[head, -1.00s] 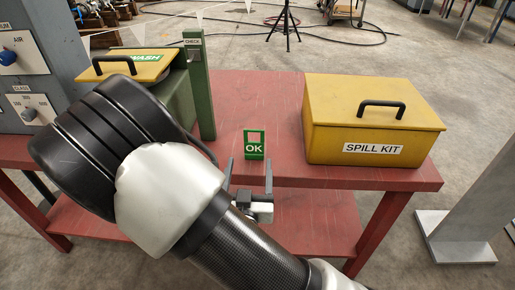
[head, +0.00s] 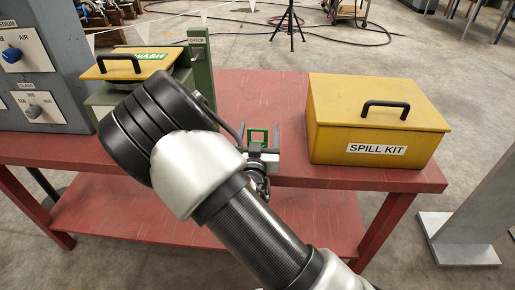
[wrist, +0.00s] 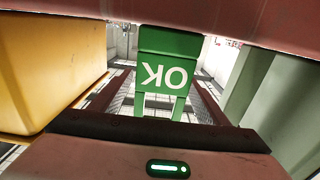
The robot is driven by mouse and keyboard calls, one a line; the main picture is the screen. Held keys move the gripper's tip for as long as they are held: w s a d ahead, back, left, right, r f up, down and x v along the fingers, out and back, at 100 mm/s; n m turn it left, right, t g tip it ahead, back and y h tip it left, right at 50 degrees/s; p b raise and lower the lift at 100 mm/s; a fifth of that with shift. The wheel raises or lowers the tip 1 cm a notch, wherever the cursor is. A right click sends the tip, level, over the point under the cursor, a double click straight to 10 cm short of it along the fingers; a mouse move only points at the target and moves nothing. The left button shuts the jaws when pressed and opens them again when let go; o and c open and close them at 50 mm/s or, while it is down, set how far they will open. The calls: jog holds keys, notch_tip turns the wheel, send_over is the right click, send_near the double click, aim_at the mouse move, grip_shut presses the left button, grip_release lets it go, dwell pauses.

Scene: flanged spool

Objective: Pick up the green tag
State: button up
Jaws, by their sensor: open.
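The green tag (head: 258,129) stands upright on the red table, left of the yellow spill kit box. My gripper hides its lower part in the head view. In the wrist view the tag (wrist: 165,73) is in the middle, upside down, with white "OK" lettering facing me. My gripper (head: 261,138) is open in front of the tag. In the wrist view its two fingers reach forward on either side of the tag. I cannot tell whether the fingertips overlap the tag in depth.
The yellow spill kit box (head: 376,118) stands close to the right. A green post marked "CHECK" (head: 201,75) and the yellow-lidded wash bin (head: 130,66) stand to the left. A grey control cabinet (head: 42,70) is at far left. The red table (head: 240,86) is clear behind the tag.

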jog(key=shift+w, duration=0.25)
jog(key=c, duration=1.1)
jog(key=shift+r, duration=0.1)
